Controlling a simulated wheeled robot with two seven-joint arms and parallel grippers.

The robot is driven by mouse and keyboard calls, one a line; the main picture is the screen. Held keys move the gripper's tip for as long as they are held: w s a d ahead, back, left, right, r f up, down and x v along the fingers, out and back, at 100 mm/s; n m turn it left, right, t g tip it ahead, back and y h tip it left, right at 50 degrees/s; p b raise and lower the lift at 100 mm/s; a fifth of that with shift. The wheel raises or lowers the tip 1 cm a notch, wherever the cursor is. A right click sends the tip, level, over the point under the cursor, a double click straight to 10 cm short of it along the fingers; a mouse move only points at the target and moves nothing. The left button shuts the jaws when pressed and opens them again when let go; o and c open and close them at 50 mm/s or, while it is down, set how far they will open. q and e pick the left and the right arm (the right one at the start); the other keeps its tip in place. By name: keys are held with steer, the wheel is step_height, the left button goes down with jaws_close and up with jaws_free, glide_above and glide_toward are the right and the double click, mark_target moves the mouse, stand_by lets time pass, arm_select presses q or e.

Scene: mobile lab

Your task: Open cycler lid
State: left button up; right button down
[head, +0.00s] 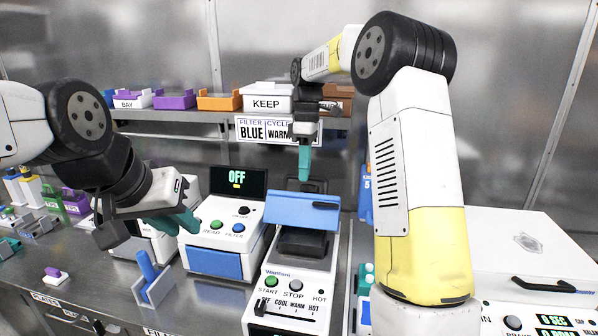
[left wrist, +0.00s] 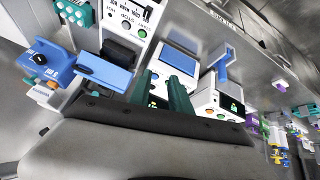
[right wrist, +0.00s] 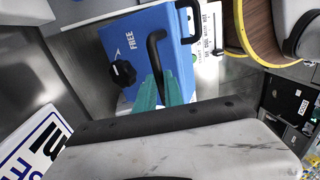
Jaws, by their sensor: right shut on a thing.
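The cycler (head: 290,290) is a white box with START and STOP buttons and a COOL/WARM/HOT slider. Its blue lid (head: 288,208) is raised and tilted above the dark block (head: 303,243); it also shows in the left wrist view (left wrist: 105,74). In the right wrist view the lid's outer face (right wrist: 135,50) carries a black knob (right wrist: 123,73) and a black bent handle (right wrist: 157,45). My right gripper (head: 304,172) is above and behind the lid, its teal fingers shut on the handle. My left gripper (head: 180,222) is open and empty, left of the white reader (head: 222,232).
A blue-handled item (head: 151,280) stands front left. A shelf with a KEEP bin (head: 266,97) and a BLUE/WARM sign (head: 264,130) is behind. A white machine (head: 530,250) is at right.

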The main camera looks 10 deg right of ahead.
arm_select(q)
steer(key=shift+w+d+r+m, duration=0.15)
steer(key=shift+w+m, duration=0.1)
steer(key=shift+m, duration=0.25)
steer(key=c, duration=0.3)
steer(key=w+d+m, duration=0.1)
steer(key=m, duration=0.2)
steer(key=w+d+r+m, duration=0.1)
steer(key=w+m, duration=0.1)
steer(key=m, duration=0.1)
steer(key=w+d+r+m, duration=0.1)
steer(key=w+m, duration=0.1)
steer(key=m, duration=0.1)
steer(key=shift+w+d+m+y, duration=0.25)
steer(key=shift+m+y, duration=0.05)
steer(key=shift+m, duration=0.1)
jaws_close()
steer(key=m, duration=2.8)
glide_toward(313, 180)
steer(key=x, duration=0.2)
steer(key=s+x, duration=0.1)
steer(key=x, duration=0.2)
steer(key=f+x, duration=0.1)
steer(key=x, duration=0.1)
steer(key=shift+s, duration=0.15)
